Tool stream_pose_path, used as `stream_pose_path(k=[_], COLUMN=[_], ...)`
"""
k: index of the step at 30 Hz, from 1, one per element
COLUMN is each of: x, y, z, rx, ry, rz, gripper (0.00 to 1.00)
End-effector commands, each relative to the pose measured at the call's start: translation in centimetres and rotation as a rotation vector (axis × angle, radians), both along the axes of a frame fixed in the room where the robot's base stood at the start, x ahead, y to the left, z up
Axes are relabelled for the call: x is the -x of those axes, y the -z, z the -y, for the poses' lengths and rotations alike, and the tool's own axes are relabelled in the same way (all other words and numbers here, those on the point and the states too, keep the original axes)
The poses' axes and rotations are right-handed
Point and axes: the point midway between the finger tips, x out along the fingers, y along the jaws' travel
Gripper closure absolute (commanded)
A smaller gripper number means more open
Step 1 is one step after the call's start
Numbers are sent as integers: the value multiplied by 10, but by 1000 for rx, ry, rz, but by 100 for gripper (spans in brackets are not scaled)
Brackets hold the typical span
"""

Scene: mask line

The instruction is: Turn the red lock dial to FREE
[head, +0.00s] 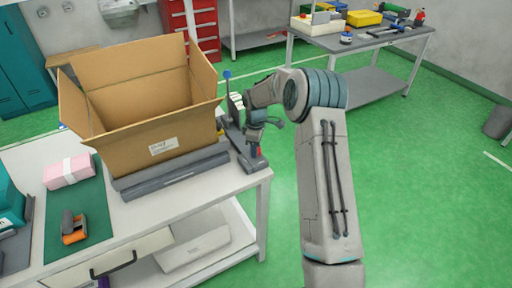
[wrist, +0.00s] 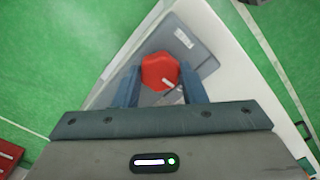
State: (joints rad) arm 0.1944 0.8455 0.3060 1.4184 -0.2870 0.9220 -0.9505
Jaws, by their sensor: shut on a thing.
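The red lock dial (wrist: 157,69) is a faceted knob on a grey base plate (wrist: 202,60). A short pale mark shows near its lower right edge in the wrist view. A small white label (wrist: 184,38) is on the plate, too blurred to read. My gripper (wrist: 161,78) has its two blue fingers on either side of the dial, shut on it. In the head view my gripper (head: 256,138) points down at the bench's right corner, and only a bit of the red dial (head: 259,151) shows beneath it.
A large open cardboard box (head: 150,135) stands on grey rails just left of my gripper. A pink packet (head: 69,172) and an orange-and-grey tool (head: 74,228) lie on a green mat (head: 88,205).

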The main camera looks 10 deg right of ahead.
Motion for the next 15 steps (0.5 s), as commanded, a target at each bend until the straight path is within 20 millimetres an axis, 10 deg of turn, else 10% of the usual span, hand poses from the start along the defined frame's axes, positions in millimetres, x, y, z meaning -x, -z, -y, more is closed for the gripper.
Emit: stream_pose_path(k=[15], x=[-1], y=[-1], z=[0], rx=[-1], ry=[-392], rz=[3], gripper=[85])
